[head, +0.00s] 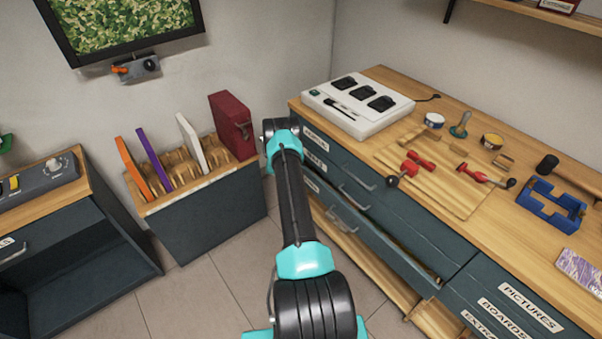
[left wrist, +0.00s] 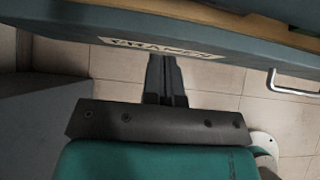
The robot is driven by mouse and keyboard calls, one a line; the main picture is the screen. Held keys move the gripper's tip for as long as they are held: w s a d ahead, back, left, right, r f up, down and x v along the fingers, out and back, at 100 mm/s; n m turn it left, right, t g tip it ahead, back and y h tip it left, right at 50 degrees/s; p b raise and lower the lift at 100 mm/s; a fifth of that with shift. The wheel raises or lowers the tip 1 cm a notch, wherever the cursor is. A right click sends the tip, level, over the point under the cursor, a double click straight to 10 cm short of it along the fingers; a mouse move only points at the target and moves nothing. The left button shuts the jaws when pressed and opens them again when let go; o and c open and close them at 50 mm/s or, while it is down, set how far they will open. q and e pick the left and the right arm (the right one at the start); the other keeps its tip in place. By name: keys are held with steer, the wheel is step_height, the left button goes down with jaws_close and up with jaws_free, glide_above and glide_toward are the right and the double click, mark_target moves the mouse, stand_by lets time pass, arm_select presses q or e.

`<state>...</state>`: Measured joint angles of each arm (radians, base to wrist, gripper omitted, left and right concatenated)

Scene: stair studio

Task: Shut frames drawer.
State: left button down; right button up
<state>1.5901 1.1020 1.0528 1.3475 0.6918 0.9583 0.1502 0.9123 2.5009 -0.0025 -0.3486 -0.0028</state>
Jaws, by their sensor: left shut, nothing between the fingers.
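The frames drawer (head: 385,247) is the lower drawer in the left column of the dark workbench. It stands partly out, with a gap showing behind its front edge near the right end. Its front (left wrist: 245,52) spans the top of the left wrist view, with a pale label (left wrist: 165,47) and a metal handle (left wrist: 295,85) at the right. My left gripper (left wrist: 166,62) is shut and empty, its tips at the drawer front by the label; I cannot tell whether they touch. In the head view my arm hides this gripper. My right gripper is not in view.
Closed drawers with handles (head: 357,180) sit above it. The wooden benchtop (head: 440,140) holds a white charger unit (head: 357,104), red-handled tools and a blue tray (head: 552,203). A slotted rack (head: 205,218) with upright panels stands left of my arm. Tiled floor (head: 205,295) is clear.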

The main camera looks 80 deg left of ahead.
arm_select(q)
steer(key=s+f+v, duration=0.1)
steer(key=v, duration=1)
steer(key=shift+s+d, duration=0.2)
steer(key=shift+d, duration=0.2)
steer(key=c, duration=1.8)
jaws_free()
steer(key=shift+r, duration=0.15)
steer(key=shift+o, duration=1.7)
steer(key=w+d+f+n+t+h, duration=0.2)
steer(key=d+f+n, duration=0.4)
steer(key=d, duration=0.5)
steer(key=shift+w+f+t, duration=0.75)
steer(key=shift+f+t, duration=0.05)
steer(key=shift+f, duration=0.15)
steer(key=w+d+f+n+t, duration=0.1)
steer(key=d+n+t, duration=0.1)
steer(key=d+n, duration=0.2)
steer(key=w+d+f+n+t, duration=0.1)
steer(key=d+f+n+t, duration=0.1)
steer(key=d+n, duration=0.2)
steer(key=d, duration=0.3)
steer(key=shift+w, duration=0.3)
steer(key=shift+w+f, duration=0.15)
